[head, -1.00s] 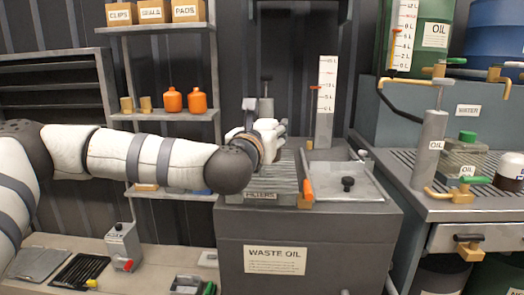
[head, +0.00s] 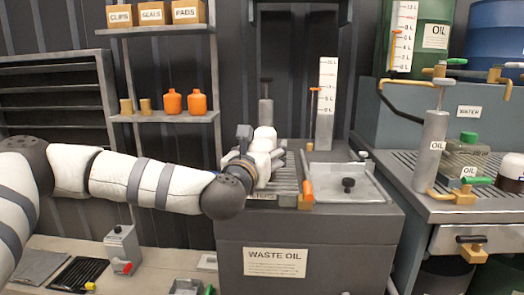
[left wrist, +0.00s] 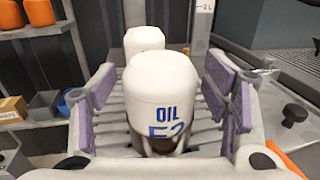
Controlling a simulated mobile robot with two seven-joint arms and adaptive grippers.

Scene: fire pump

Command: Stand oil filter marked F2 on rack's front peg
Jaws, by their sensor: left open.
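The white oil filter marked F2 (left wrist: 160,92) shows in the left wrist view with blue "OIL" and "F2" lettering, the lower mark partly cut off. It stands between the two purple-padded fingers of my left gripper (left wrist: 162,85), which is open, with gaps on both sides. A second white filter (left wrist: 144,40) stands just behind it. In the head view my left gripper (head: 268,165) is over the slatted rack (head: 288,180) labelled FILTERS, partly hiding it. The pegs are hidden. My right gripper is in neither view.
An orange-handled lever (head: 307,185) and a shallow tray with a black knob (head: 348,184) are right of the rack on the waste oil cabinet (head: 305,240). A level scale (head: 327,100) stands behind. Shelves with orange bottles (head: 184,102) are at the left.

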